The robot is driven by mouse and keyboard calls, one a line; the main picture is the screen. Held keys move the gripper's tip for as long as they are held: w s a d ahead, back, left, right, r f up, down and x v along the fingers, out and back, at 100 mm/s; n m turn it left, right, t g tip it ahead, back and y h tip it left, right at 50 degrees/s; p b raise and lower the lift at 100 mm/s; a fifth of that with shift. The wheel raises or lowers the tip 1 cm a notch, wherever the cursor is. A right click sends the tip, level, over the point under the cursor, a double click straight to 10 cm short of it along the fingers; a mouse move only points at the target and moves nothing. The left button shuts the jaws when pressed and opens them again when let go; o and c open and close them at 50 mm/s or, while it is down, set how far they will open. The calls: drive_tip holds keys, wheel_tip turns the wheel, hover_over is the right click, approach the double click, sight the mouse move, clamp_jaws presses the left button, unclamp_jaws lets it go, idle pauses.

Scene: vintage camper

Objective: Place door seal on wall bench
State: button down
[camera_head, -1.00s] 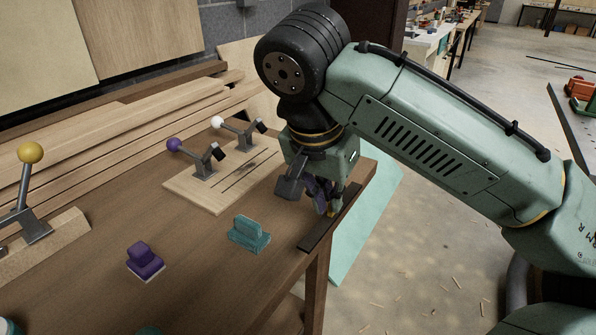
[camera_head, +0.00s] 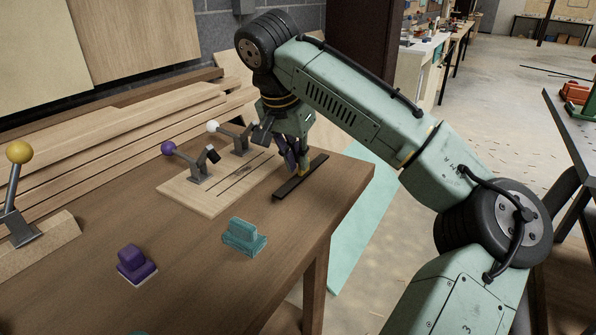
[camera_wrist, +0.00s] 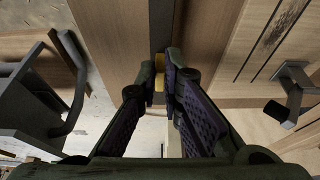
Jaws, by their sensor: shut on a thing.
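The door seal, a long thin black strip (camera_head: 287,187), is over the right end of the brown wooden wall bench (camera_head: 345,180), just right of the clamp board. I cannot tell whether it touches the top. My gripper (camera_head: 302,172) points down and is shut on the strip near its middle. In the wrist view, the strip (camera_wrist: 160,25) runs up from between the fingertips (camera_wrist: 165,75), with the brown bench (camera_wrist: 110,40) beside it. The fingers hide its gripped part.
A light clamp board (camera_head: 200,200) with purple and white knobbed levers lies left of the strip. A teal block (camera_head: 244,237) and a purple block (camera_head: 135,264) stand nearer. Planks (camera_head: 120,125) line the wall. The bench's right corner is clear.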

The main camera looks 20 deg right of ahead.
sight(300, 177)
drive_tip(key=shift+f+b, duration=0.45)
drive_tip(key=shift+f, duration=0.85)
drive_tip(key=shift+f, duration=0.3)
drive_tip(key=c, duration=1.7)
unclamp_jaws()
drive_tip(key=shift+r, duration=0.1)
drive_tip(key=shift+r, duration=0.3)
drive_tip(key=v, duration=1.2)
